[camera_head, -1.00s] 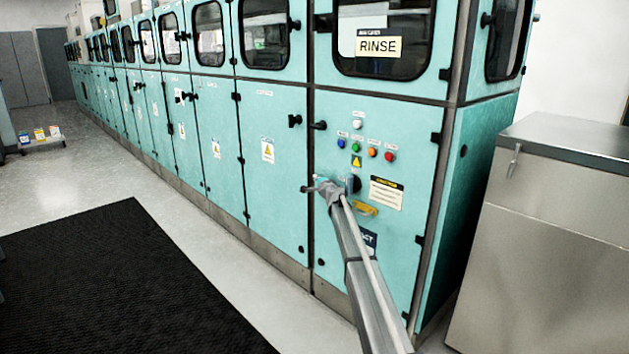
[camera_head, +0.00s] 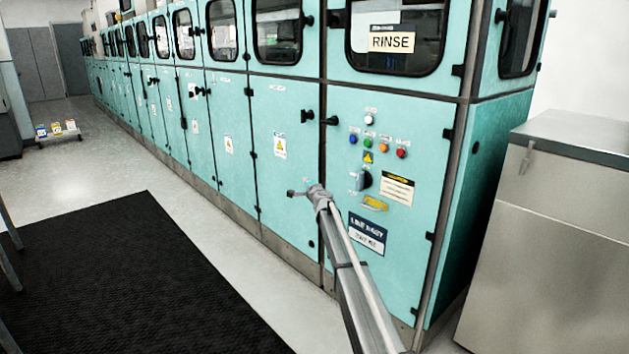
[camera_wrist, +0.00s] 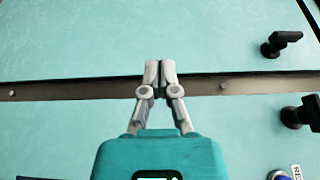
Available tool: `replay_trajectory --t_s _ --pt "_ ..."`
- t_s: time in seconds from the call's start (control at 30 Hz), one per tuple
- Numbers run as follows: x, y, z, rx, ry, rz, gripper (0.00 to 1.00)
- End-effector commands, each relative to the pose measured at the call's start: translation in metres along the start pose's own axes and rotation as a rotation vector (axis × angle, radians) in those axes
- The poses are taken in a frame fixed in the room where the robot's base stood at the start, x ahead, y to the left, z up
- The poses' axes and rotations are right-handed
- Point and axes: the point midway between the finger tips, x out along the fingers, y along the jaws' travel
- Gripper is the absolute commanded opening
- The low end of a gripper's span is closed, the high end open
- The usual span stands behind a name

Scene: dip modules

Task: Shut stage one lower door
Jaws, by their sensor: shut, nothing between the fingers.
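A row of teal cabinets has lower doors along its front. The lower door with a yellow warning label (camera_head: 262,165) looks flush with its neighbours; I cannot tell whether a small gap remains. No readable label marks it as stage one. Its black latch (camera_head: 307,116) sits at its upper right corner. My gripper (camera_head: 291,193) is shut and empty in front of this door's right part, below the latch. In the wrist view my closed fingertips (camera_wrist: 158,68) lie over the seam strip (camera_wrist: 70,90) between two teal panels; I cannot tell if they touch.
A steel cabinet (camera_head: 560,220) stands at the far right. A black mat (camera_head: 130,270) lies on the floor at left; pale floor is free between mat and cabinets.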

Motion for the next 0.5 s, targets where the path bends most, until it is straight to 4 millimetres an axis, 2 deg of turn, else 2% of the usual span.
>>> replay_trajectory --t_s 0.2,0.5 --pt "-0.007 0.0 0.018 0.0 -0.001 0.0 0.0" --pt "-0.008 0.0 0.02 0.0 0.0 0.0 0.0"
